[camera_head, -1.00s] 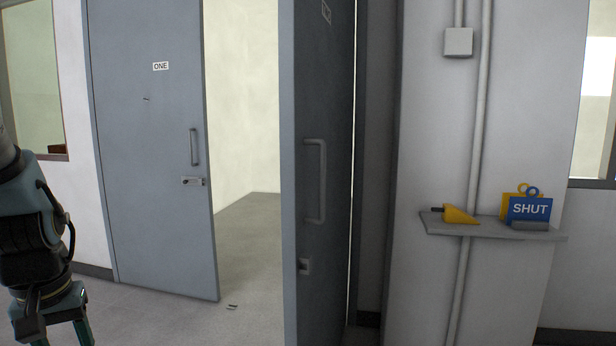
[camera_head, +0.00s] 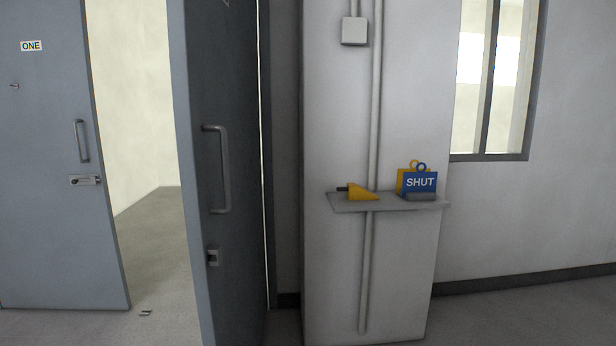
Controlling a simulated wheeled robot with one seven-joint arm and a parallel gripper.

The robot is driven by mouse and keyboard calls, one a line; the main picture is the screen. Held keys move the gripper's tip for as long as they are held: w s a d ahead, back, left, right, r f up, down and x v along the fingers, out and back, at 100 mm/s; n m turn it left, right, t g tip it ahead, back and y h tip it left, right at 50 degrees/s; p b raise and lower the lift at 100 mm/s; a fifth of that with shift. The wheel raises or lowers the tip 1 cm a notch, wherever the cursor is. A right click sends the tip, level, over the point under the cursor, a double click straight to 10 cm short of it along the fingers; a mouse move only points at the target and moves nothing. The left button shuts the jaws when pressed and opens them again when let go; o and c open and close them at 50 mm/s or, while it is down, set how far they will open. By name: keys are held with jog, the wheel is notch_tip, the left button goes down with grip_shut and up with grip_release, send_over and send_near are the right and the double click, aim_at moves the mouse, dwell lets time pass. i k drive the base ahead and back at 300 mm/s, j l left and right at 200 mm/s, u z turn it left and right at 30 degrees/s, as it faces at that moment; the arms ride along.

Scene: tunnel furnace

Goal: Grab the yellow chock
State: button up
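The yellow chock (camera_head: 362,193) is a small wedge with a dark stub at its left end.
A blue SHUT sign (camera_head: 420,184) with a yellow one (camera_head: 402,180) behind it stands at the shelf's right. A grey door (camera_head: 225,280) stands open left of the pillar (camera_head: 402,270). Another door (camera_head: 50,230) marked ONE is further left. Floor (camera_head: 520,310) at right is clear.

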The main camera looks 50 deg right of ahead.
aim_at(354, 191)
jog(key=l, duration=0.85)
jog(key=k+l+u, duration=0.15)
jog(key=l, duration=1.6)
jog(key=k+u, duration=0.05)
